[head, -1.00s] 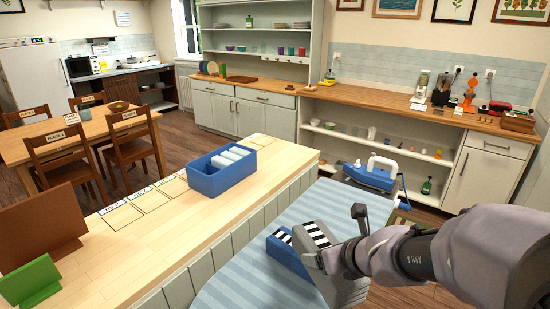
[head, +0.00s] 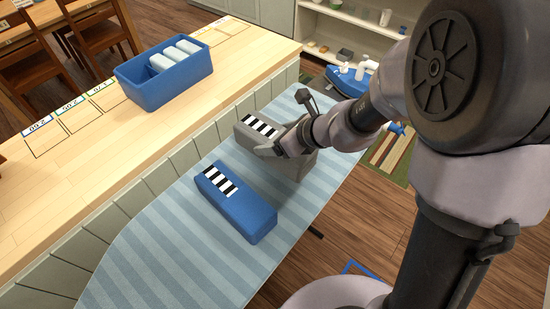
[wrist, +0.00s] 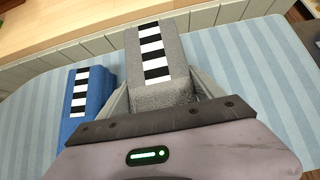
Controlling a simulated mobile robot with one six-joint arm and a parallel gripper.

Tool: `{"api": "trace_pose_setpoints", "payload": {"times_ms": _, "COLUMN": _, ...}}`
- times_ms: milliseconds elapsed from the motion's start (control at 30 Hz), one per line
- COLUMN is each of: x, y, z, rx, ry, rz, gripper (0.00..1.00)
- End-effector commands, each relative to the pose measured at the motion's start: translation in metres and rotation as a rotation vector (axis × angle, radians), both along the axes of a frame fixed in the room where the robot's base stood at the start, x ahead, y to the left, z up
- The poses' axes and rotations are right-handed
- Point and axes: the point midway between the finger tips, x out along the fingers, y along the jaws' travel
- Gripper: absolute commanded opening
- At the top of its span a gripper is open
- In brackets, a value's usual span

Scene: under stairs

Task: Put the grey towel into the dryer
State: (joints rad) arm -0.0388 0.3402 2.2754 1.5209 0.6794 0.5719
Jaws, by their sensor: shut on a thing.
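The grey towel (head: 297,166) is a folded block with a black-and-white striped patch, at the blue-striped ironing board. My gripper (head: 276,148) is shut on it. In the wrist view the towel (wrist: 177,62) sits between the two fingers (wrist: 165,92), its striped end pointing away from me. A folded blue towel (head: 240,207) with a like patch lies on the board beside it; it also shows at the left of the wrist view (wrist: 88,95). I cannot tell whether the grey towel touches the board. No dryer shows in the current views.
The ironing board (head: 150,240) stands along a wooden counter (head: 110,150). A blue bin (head: 150,92) with white rolls sits on the counter. A blue-and-white iron (head: 350,76) is at the board's far end. Wooden floor (head: 400,200) shows to the right.

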Motion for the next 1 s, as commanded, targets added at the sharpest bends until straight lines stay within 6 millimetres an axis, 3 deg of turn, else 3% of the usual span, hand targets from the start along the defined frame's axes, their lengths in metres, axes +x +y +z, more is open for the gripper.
{"api": "trace_pose_setpoints", "payload": {"times_ms": 33, "x": 0.0, "y": 0.0, "z": -0.013, "rx": 0.0, "ry": 0.001, "rz": -0.001, "gripper": 0.03}}
{"api": "trace_pose_setpoints", "payload": {"times_ms": 300, "x": 0.0, "y": 0.0, "z": -0.054, "rx": 0.0, "ry": 0.0, "rz": -0.001, "gripper": 0.03}}
{"api": "trace_pose_setpoints", "payload": {"times_ms": 633, "x": 0.001, "y": 0.0, "z": -0.054, "rx": 0.0, "ry": -0.001, "rz": -0.002, "gripper": 0.03}}
{"api": "trace_pose_setpoints", "payload": {"times_ms": 667, "x": 0.0, "y": -0.001, "z": -0.054, "rx": 0.0, "ry": -0.001, "rz": -0.002, "gripper": 0.8}}
{"api": "trace_pose_setpoints", "payload": {"times_ms": 767, "x": 0.0, "y": -0.001, "z": -0.053, "rx": 0.0, "ry": -0.001, "rz": -0.002, "gripper": 0.98}}
{"api": "trace_pose_setpoints", "payload": {"times_ms": 1000, "x": 0.0, "y": -0.001, "z": -0.053, "rx": 0.0, "ry": -0.001, "rz": -0.002, "gripper": 0.98}}
